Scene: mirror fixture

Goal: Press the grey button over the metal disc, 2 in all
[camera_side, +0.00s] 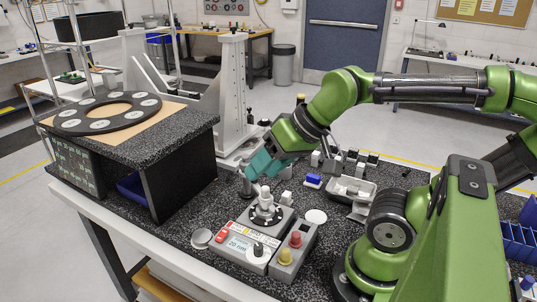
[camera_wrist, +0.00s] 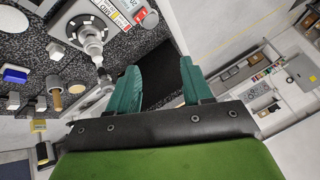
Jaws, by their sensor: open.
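A grey tester box (camera_side: 236,243) with a display stands on the bench. On it a pale grey knob-like spindle (camera_side: 265,196) rises over a dark round plate (camera_side: 266,216); the spindle also shows in the wrist view (camera_wrist: 92,42). Behind it in the side view is a grey metal post (camera_side: 246,184); in the wrist view a metal disc (camera_wrist: 88,106) lies near a similar post. I cannot tell for sure which part is the grey button. My gripper (camera_side: 262,169), with teal fingers, is open and empty above and behind the spindle, apart from it. Its fingers show in the wrist view (camera_wrist: 160,68).
A control box (camera_side: 291,248) with red and yellow buttons sits right of the tester. A blue block (camera_side: 313,180), a grey tray (camera_side: 350,191) and small parts lie farther right. A raised speckled stand (camera_side: 170,135) bearing a black ring is at left.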

